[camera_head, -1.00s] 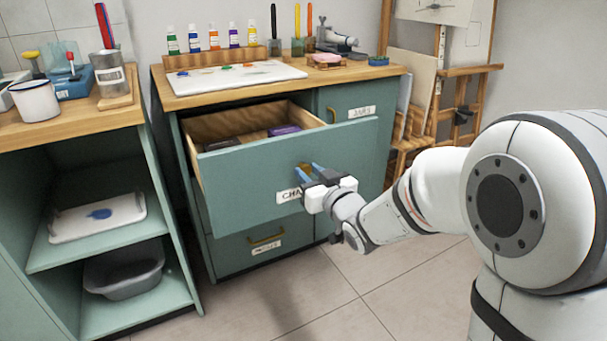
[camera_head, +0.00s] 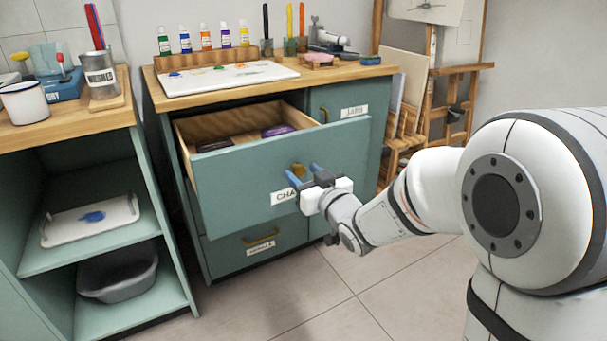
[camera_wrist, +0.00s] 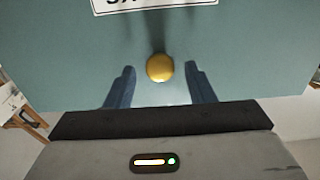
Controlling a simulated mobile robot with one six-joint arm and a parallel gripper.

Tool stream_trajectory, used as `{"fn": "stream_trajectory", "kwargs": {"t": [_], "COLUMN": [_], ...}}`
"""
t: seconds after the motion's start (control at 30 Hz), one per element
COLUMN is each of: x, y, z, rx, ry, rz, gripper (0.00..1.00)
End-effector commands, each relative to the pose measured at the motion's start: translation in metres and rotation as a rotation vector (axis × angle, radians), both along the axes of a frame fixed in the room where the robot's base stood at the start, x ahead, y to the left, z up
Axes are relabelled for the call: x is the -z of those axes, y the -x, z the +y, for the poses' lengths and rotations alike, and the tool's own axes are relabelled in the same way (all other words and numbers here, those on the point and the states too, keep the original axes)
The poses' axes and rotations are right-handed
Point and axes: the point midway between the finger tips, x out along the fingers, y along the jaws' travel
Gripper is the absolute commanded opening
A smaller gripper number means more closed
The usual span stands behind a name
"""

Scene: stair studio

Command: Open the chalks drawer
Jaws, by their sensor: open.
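The chalks drawer (camera_head: 240,181) of the green cabinet is pulled well out, with a dark box and a purple box (camera_head: 278,130) inside. Its label, starting "CHA" (camera_head: 284,196), is partly hidden by my gripper. My gripper (camera_head: 304,174) is in front of the drawer face with its blue fingers apart. In the wrist view the round brass knob (camera_wrist: 160,68) sits between and a little beyond the two fingertips, with clear gaps on both sides. The knob also shows beside the fingers in the head view (camera_head: 298,170).
An open shelf unit (camera_head: 90,244) stands at the left. Paint bottles and a white palette (camera_head: 228,77) are on the cabinet top. Tiled floor in front is clear.

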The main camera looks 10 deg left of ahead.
Motion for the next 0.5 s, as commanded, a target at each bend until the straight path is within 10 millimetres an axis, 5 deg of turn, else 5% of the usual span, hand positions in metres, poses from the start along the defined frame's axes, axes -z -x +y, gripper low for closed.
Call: {"fn": "stream_trajectory", "kwargs": {"t": [0.5], "x": [-0.001], "y": [0.057], "z": [-0.043], "rx": [0.001], "ry": [0.001], "rz": [0.001], "gripper": [0.49]}}
